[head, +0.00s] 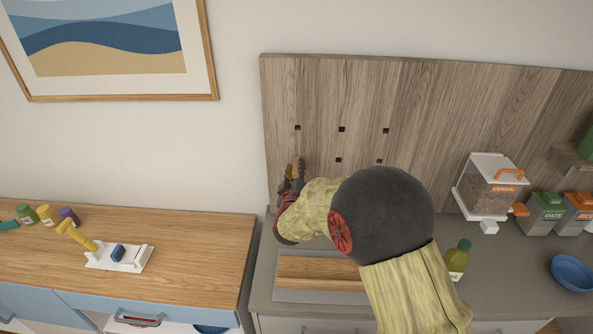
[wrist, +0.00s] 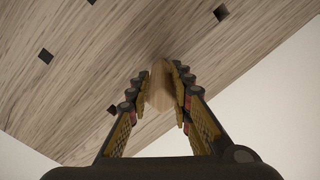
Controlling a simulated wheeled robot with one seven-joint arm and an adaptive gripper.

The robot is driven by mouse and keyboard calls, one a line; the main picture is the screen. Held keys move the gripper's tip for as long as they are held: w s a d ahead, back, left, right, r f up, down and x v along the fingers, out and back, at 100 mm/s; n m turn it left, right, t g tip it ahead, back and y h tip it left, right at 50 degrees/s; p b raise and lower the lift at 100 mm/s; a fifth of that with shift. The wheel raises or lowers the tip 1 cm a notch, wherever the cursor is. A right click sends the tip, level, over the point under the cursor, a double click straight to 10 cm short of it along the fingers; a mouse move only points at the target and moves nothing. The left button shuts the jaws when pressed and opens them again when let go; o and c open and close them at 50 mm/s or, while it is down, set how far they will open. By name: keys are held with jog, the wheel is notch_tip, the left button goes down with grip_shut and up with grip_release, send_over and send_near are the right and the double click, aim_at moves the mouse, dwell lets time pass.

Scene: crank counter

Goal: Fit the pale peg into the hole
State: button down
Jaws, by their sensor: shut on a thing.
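My gripper (wrist: 159,90) is shut on the pale wooden peg (wrist: 159,88), which sits between the two fingertips in the wrist view. The peg's far end points at the wood-grain board (wrist: 110,60). I cannot tell whether it touches the board. The board has several small dark square holes. In the wrist view one hole (wrist: 112,108) is just left of the fingers, one (wrist: 46,56) is farther left and one (wrist: 221,13) is at upper right. In the head view my gripper (head: 293,183) is at the board's lower left, below a hole (head: 297,128); the peg is not clear there.
A cutting board (head: 320,283) lies on the grey counter below my arm. A bottle (head: 457,261), a cereal dispenser (head: 491,186) and a blue bowl (head: 573,272) stand to the right. A wooden counter (head: 190,260) with a white lever device (head: 130,262) is at left.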

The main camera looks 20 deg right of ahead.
dwell(0.3)
jog(key=c, duration=1.6)
grip_release()
jog(key=shift+o, duration=0.5)
jog(key=shift+s, duration=0.1)
jog(key=f+p+v, duration=0.1)
jog(key=p+v, duration=0.1)
jog(key=v, duration=0.7)
notch_tip(320, 180, down, 13)
jog(key=t+b, duration=0.1)
jog(key=b, duration=1.5)
jog(key=shift+w+r, duration=0.15)
jog(key=shift+w, duration=0.25)
